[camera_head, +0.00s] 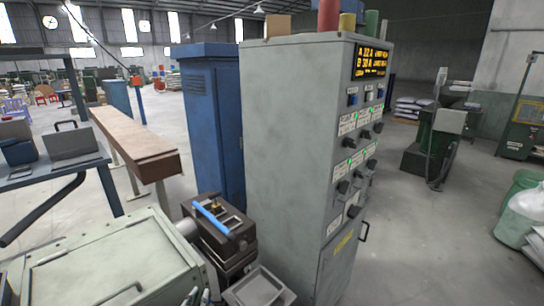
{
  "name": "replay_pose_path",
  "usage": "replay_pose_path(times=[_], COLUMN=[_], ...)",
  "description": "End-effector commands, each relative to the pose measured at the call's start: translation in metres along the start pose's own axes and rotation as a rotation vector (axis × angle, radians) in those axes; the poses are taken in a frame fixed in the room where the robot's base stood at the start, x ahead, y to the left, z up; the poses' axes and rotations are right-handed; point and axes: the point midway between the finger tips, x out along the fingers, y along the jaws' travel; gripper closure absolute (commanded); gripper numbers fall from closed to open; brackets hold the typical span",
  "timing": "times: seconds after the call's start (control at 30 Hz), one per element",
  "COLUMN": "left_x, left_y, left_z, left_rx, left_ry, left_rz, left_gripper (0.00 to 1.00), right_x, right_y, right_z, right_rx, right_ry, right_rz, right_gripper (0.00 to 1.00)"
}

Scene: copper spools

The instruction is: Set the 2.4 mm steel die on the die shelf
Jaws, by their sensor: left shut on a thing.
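My left gripper (197,297) shows only as small grey finger parts at the bottom edge, in front of the grey-green machine cover (110,265). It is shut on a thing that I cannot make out. My right gripper is not in view. I cannot pick out the 2.4 mm steel die or a labelled die shelf. A dark box-like block (218,228) with a blue bar (210,219) across its top stands right of the cover. An empty grey tray (262,288) lies just in front of it.
A tall grey control cabinet (285,150) with knobs and a lit display (372,62) stands close on the right. A blue cabinet (212,120) is behind. A long brown bench (135,142) and a table with boxes (50,170) stand left.

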Motion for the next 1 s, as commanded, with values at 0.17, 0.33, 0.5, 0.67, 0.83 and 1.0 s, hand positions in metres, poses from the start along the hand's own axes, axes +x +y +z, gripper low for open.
replay_pose_path(times=[0.17, 0.33, 0.5, 0.67, 0.83, 1.0], left_x=[0.006, 0.008, 0.009, 0.008, 0.009, 0.013], left_y=[0.002, 0.003, 0.004, 0.003, 0.004, 0.007], left_z=[0.014, 0.019, 0.019, 0.019, 0.024, 0.045], left_rx=[0.000, 0.000, 0.000, 0.000, 0.001, 0.000], left_ry=[0.004, 0.004, 0.004, 0.004, 0.003, 0.001], left_rz=[0.000, -0.001, 0.000, 0.000, -0.001, -0.004], left_gripper=[1.00, 1.00, 1.00, 1.00, 1.00, 1.00], right_x=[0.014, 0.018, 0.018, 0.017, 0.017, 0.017], right_y=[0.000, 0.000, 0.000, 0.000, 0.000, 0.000], right_z=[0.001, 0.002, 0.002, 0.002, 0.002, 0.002], right_rx=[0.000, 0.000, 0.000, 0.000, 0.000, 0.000], right_ry=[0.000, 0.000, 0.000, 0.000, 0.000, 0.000], right_rz=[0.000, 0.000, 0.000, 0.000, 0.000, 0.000], right_gripper=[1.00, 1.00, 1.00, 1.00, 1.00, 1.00])
